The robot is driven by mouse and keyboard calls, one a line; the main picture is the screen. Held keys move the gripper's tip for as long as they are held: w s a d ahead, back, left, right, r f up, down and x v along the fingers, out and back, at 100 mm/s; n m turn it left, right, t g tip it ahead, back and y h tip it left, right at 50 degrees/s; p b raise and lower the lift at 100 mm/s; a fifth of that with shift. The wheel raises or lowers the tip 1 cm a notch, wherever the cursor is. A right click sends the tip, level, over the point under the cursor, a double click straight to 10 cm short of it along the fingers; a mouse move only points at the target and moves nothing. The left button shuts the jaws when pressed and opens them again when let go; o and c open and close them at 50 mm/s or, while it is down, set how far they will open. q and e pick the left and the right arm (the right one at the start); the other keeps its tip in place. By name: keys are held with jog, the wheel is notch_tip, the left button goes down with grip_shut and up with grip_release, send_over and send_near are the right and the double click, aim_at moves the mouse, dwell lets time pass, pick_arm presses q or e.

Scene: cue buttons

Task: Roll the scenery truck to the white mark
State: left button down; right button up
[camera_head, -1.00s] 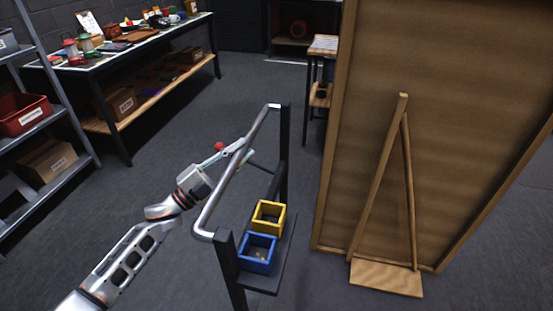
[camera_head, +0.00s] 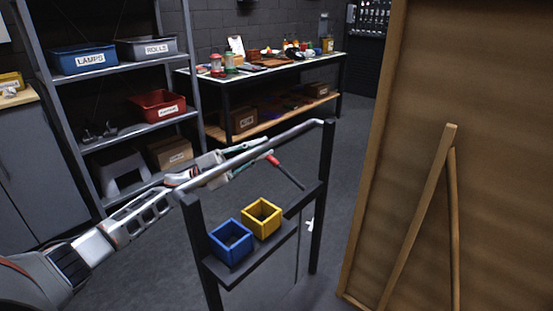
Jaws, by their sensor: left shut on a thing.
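The truck's silver push bar (camera_head: 300,131) runs between two dark upright posts (camera_head: 325,185), seen from behind and above. A dark shelf between the posts carries a blue open box (camera_head: 231,242) and a yellow open box (camera_head: 262,217). My left gripper (camera_head: 252,158) is shut on the push bar, along its middle; the bar and the gripper's own links partly hide its fingers. A small white cross-shaped mark (camera_head: 309,225) shows on the floor behind the shelf, partly covered by the right post. My right gripper is not in view.
A large wooden flat (camera_head: 490,130) with a brace (camera_head: 418,215) fills the right side. Metal shelving (camera_head: 160,126) with bins stands at the left, beside a grey cabinet (camera_head: 28,180). A cluttered table (camera_head: 285,64) stands at the back. Open grey floor lies between the table and the push bar.

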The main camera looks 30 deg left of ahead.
pick_arm(q)
jog(key=shift+w+a+r, duration=0.1)
jog(key=shift+a+r, duration=0.1)
jog(key=shift+r, duration=0.1)
jog(key=c, duration=1.9)
grip_release()
jog(key=shift+f, duration=0.15)
jog(key=shift+f, duration=0.1)
jog(key=v, duration=1.2)
